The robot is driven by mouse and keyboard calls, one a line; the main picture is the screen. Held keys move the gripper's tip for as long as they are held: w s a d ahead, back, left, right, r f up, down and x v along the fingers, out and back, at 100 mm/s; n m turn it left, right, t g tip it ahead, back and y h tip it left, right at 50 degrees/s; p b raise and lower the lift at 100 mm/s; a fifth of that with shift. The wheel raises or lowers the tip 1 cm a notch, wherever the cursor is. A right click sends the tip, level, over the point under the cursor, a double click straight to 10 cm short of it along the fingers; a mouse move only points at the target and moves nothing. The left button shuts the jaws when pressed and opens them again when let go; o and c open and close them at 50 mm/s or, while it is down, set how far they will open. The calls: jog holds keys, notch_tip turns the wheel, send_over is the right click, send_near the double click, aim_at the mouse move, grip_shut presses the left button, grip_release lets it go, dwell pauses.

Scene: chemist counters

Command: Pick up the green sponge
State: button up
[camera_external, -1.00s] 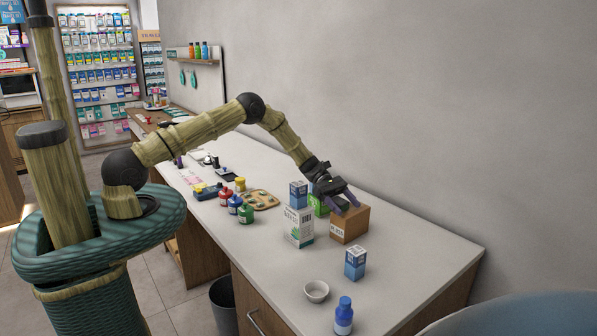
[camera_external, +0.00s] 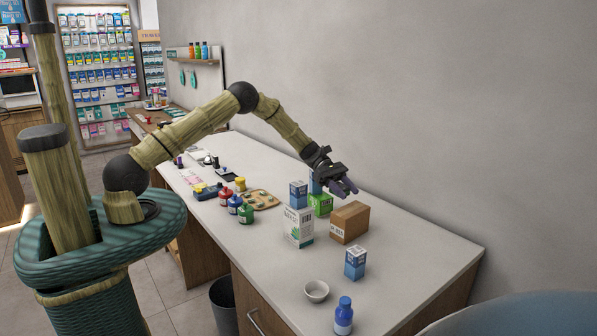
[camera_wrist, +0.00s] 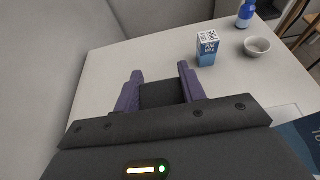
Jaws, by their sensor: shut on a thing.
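My gripper (camera_external: 346,192) is raised above the counter, beyond and above the brown carton. In the wrist view, my gripper (camera_wrist: 160,73) has its two purple fingers on either side of a dark block (camera_wrist: 160,94), and it is shut on this block. No green face of the block shows, so I cannot tell for sure that it is the sponge. A green thing (camera_external: 320,204) stands on the counter behind the white box, partly hidden; it looks like a box. No other sponge can be made out.
A brown carton (camera_external: 349,223), a white box (camera_external: 298,228) and a blue-and-white box (camera_external: 355,263) stand on the counter (camera_external: 420,250). A bowl (camera_external: 316,291) and a blue bottle (camera_external: 344,316) are near the front edge. The wall is close behind. The counter's right end is clear.

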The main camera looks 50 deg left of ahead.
aim_at(345, 188)
jog(key=shift+r+b, duration=0.35)
jog(key=shift+r, duration=2.05)
jog(key=shift+a, duration=0.1)
jog(key=d+b, duration=0.3)
jog(key=b, duration=0.3)
jog(key=shift+d+r, duration=0.1)
jog(key=shift+r, duration=0.05)
